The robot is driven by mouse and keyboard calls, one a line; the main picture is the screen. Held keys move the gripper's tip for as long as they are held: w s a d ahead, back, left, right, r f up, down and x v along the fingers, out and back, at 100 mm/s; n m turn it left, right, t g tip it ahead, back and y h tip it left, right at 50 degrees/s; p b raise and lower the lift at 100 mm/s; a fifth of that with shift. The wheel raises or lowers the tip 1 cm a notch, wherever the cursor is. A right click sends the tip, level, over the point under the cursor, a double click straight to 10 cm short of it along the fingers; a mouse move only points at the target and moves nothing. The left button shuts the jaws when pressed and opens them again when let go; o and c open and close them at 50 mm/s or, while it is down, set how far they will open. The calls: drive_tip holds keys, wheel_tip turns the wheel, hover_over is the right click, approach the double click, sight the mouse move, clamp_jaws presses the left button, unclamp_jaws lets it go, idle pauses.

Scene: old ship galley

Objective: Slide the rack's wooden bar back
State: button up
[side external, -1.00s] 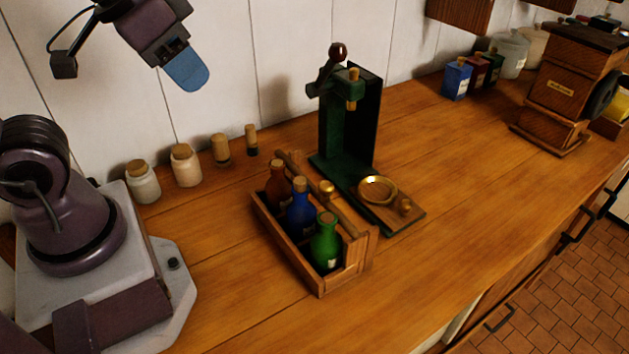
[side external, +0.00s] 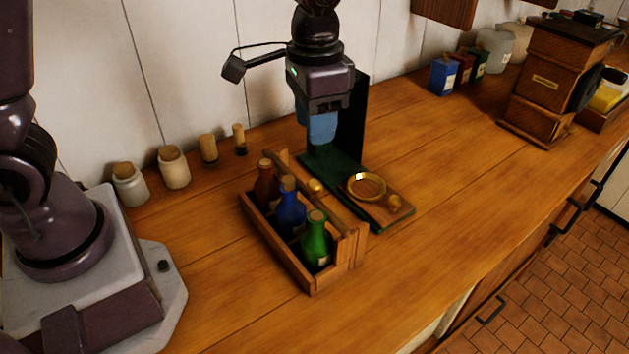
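The rack (side external: 285,257) is a wooden crate holding a brown bottle (side external: 265,186), a blue bottle (side external: 290,214) and a green bottle (side external: 316,244). Its wooden bar (side external: 338,211) runs along the long side nearer the press, with a brass knob (side external: 315,186) near its middle. My gripper (side external: 320,136) points down above and behind the knob, with clear space between its blue fingertips and the knob. The fingers overlap in this view, so their gap cannot be seen. My gripper hides much of the press's upper part.
The dark green press (side external: 348,166) stands close behind the rack, with a brass dish (side external: 366,186) on its base. Corked jars (side external: 173,167) line the wall at left. A wooden grinder (side external: 543,85) and small tins (side external: 444,76) stand farther right. The front counter is clear.

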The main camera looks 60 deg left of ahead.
sight(315, 182)
wheel_tip(315, 182, down, 12)
drive_tip(key=shift+r, duration=0.1)
idle(0.4)
